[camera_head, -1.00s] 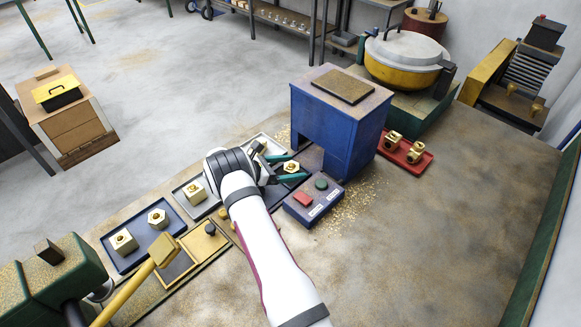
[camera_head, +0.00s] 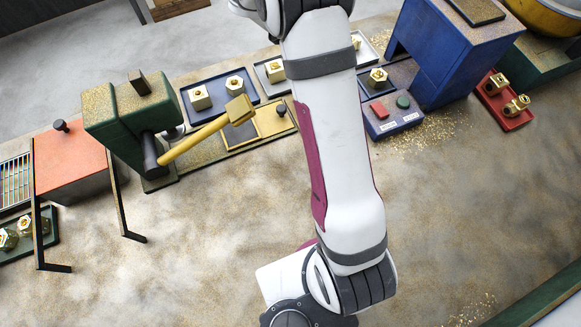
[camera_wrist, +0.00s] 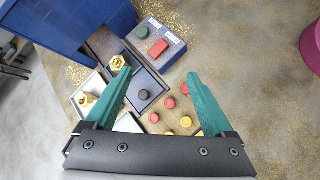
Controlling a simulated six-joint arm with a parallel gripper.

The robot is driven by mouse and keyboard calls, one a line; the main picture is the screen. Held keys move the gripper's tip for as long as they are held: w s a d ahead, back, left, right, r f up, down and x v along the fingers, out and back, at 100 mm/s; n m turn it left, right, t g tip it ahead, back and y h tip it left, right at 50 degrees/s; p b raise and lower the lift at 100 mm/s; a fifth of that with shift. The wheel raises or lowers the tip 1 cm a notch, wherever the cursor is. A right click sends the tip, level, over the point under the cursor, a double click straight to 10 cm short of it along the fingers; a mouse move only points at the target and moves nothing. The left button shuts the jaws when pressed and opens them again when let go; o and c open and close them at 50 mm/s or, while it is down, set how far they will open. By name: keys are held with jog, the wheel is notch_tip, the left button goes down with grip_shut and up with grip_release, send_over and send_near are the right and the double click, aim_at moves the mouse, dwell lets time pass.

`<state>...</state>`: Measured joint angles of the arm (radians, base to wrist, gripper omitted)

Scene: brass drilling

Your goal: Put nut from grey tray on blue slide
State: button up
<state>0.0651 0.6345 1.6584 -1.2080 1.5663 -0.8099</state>
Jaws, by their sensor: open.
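A brass hex nut (camera_head: 378,76) sits on the dark blue-grey slide (camera_head: 402,73) beside the blue machine. In the wrist view the nut (camera_wrist: 118,63) lies near the upper left end of the slide (camera_wrist: 152,79), close to the tip of my left finger but apart from it. My gripper (camera_wrist: 157,72) is open and empty, with its teal fingers wide apart above the bench. It is out of the head view. The grey tray (camera_head: 262,82) holds a pale block with a brass nut (camera_head: 275,70); my arm hides part of this tray.
The blue machine (camera_head: 450,50) and button box (camera_head: 392,122) stand near the slide. A red tray (camera_head: 515,122) holds brass parts. A blue tray (camera_head: 215,117) holds two nut-topped blocks. A green press with a yellow lever (camera_head: 208,135) is at left. The front bench is clear.

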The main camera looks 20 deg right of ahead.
jog(key=s+a+r+m+t+y, duration=0.2)
jog(key=s+a+m+y, duration=0.3)
jog(key=s+a, duration=0.5)
jog(key=s+a+r+m+t+y, duration=0.2)
jog(key=s+a+m+y, duration=0.3)
jog(key=s, duration=0.8)
jog(key=a+r+m, duration=0.1)
jog(key=a+m, duration=0.2)
jog(key=a, duration=0.2)
jog(key=shift+a+r, duration=0.2)
jog(key=shift+a, duration=0.1)
